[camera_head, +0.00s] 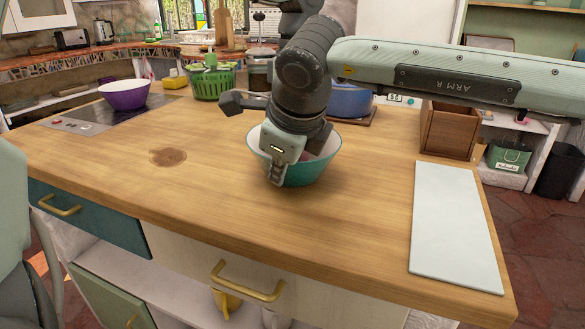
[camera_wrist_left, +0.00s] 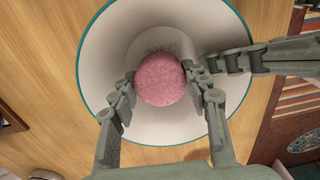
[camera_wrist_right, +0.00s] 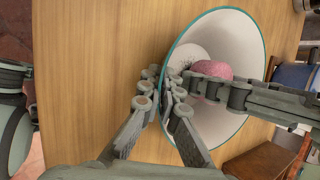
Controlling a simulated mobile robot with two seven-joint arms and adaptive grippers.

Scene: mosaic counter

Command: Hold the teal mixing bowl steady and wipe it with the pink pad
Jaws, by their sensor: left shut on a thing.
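The teal mixing bowl (camera_head: 312,172), white inside, stands upright on the wooden counter. My right gripper (camera_head: 278,168) is at its near side; in the right wrist view its fingers (camera_wrist_right: 164,88) are closed on the bowl's rim, one on each side of the wall. The round pink pad (camera_wrist_left: 160,80) is inside the bowl, between the fingers of my left gripper (camera_wrist_left: 160,84), which is shut on it. The pad also shows in the right wrist view (camera_wrist_right: 212,69). A greyish smudge (camera_wrist_left: 158,45) is on the bowl's inner surface beside the pad. In the head view my right arm hides much of the bowl.
A white board (camera_head: 455,225) lies at the right of the counter. A wooden box (camera_head: 448,130) and blue pot (camera_head: 350,101) stand behind. A purple bowl (camera_head: 125,95) and green basket (camera_head: 212,83) are at the back left. The counter's front left is clear.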

